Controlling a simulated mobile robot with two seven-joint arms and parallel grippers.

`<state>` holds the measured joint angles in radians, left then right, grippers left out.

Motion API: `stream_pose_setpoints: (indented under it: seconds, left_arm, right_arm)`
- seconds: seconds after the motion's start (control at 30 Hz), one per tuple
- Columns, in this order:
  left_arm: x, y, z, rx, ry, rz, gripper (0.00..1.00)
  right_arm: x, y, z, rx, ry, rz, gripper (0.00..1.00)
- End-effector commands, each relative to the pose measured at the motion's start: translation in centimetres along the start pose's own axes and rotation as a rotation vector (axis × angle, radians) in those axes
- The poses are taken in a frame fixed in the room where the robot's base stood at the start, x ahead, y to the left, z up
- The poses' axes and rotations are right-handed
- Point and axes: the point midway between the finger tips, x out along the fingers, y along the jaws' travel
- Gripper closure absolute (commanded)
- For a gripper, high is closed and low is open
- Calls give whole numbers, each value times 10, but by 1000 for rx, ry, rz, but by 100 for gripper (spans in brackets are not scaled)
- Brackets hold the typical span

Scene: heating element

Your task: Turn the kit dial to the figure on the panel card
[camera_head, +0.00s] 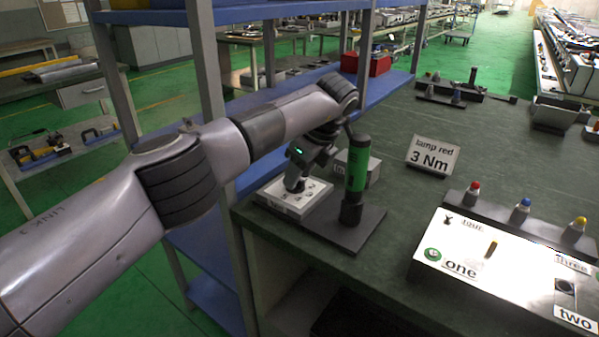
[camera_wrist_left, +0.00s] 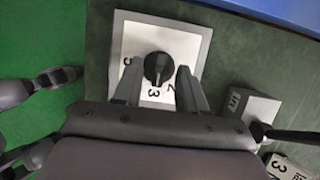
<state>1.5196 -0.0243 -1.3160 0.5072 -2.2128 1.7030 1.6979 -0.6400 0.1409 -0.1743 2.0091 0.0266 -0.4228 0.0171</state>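The kit dial is a black round knob (camera_wrist_left: 157,68) on a white plate (camera_wrist_left: 198,40) with numerals around it. A pale line on the knob appears to point down toward the 3. My left gripper (camera_wrist_left: 160,70) is open, with one finger on each side of the knob and small gaps visible. In the head view, my left gripper (camera_head: 296,183) is low over the white dial box (camera_head: 290,207), and the knob is hidden there. The panel card (camera_head: 432,156) reads "lamp red 3 Nm" and stands on the bench. My right gripper is not in view.
A green and black tool (camera_head: 357,175) stands upright on a dark base (camera_head: 345,232) close beside the gripper. A grey block (camera_wrist_left: 250,105) is right of the dial. A bright labelled panel (camera_head: 500,265) with red, blue and yellow lamps behind it is at the right.

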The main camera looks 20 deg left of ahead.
Motion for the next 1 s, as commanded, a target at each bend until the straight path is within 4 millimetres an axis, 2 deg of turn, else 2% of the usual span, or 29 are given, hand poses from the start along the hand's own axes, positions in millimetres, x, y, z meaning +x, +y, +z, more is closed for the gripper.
stream_pose_setpoints:
  seconds: [0.3,0.37,0.7,0.83,1.0]
  left_arm:
    - [-2,0,-1,2,1,2,60]
    - [-8,0,-1,2,0,1,60]
    - [-60,0,-1,2,-1,0,60]
    - [-70,0,0,1,0,1,60]
    - [-71,0,0,1,1,3,60]
  right_arm:
    - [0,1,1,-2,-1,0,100]
    - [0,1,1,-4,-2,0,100]
    - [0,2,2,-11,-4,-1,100]
    - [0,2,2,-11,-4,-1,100]
    - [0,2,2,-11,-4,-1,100]
